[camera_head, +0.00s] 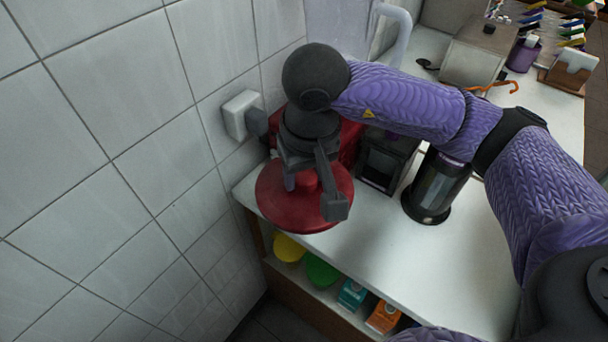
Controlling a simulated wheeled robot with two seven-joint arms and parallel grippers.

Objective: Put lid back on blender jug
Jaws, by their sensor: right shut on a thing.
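A round red lid (268,203) is in the lower middle of the head view, at the counter's left corner by the tiled wall. My right gripper (312,190) points down over it and is shut on its raised middle part. The gripper hides part of the lid. I cannot tell whether the lid touches anything below it. A pale, see-through piece with a curved handle (402,30) stands behind my right arm; I cannot tell whether it is the blender jug. My left gripper is out of view.
A red object (350,142), a black appliance (382,165) and a dark cylinder (436,190) stand close to the gripper. A socket (242,113) is on the wall. The white counter (400,262) is clear in front. Coloured containers (352,294) sit on a shelf below.

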